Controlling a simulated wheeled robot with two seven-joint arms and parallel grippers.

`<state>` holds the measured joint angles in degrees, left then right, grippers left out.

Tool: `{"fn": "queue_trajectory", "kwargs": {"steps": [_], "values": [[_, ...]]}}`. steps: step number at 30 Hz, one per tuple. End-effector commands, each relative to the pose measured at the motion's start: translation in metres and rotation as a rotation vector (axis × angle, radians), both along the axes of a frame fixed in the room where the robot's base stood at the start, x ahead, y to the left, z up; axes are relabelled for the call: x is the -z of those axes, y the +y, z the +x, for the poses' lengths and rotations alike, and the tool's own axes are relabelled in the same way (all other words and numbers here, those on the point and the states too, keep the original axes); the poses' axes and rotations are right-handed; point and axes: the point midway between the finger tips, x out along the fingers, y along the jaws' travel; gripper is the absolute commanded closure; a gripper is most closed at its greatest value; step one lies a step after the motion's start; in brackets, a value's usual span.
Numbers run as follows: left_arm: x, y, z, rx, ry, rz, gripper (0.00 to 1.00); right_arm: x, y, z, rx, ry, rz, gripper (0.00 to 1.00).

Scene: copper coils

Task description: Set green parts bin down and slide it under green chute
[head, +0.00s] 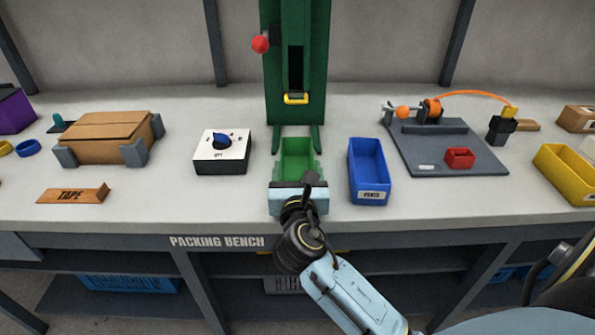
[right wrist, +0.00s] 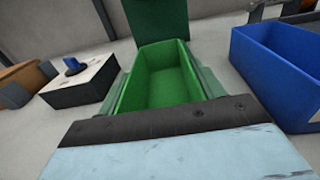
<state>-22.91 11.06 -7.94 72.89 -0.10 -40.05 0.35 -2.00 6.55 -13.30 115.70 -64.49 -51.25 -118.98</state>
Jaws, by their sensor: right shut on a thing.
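The green parts bin (head: 297,157) sits at the foot of the green chute (head: 272,92), its far end between the chute's two front legs. In the right wrist view the bin (right wrist: 160,80) looks level and empty, and the chute (right wrist: 158,18) rises right behind it. My right gripper (head: 298,190) is at the bin's near end and is shut on it; the gripper body hides the near wall and the fingertips. Whether the bin's base touches the bench cannot be told for sure. My left gripper is not in view.
A blue bin (head: 369,178) stands close on the right of the green bin. A white box with a dial (head: 222,158) stands on the left. A cardboard box (head: 105,135) and a tape block (head: 73,194) are farther left. A grey fixture board (head: 430,160) is at right.

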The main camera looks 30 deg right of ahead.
Motion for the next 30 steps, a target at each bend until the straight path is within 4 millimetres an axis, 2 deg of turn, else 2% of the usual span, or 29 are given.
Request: {"fn": "queue_trajectory", "kwargs": {"steps": [2,3,8,19,23,30], "values": [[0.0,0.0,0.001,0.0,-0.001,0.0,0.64,0.002,0.0,0.0,0.0,0.001,-0.001,0.57],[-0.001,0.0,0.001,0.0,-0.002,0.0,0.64,0.003,0.0,0.0,0.0,0.001,0.001,0.3],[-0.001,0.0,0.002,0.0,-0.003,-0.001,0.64,0.002,0.0,0.0,0.0,0.0,0.0,0.11],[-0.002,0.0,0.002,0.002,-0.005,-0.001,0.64,0.0,0.003,-0.004,-0.002,0.001,0.0,0.11],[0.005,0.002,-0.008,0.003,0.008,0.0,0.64,0.0,0.013,-0.021,-0.002,0.003,0.002,0.11],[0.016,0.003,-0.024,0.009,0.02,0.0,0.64,0.0,0.041,-0.066,-0.002,0.003,0.002,0.11]]}}
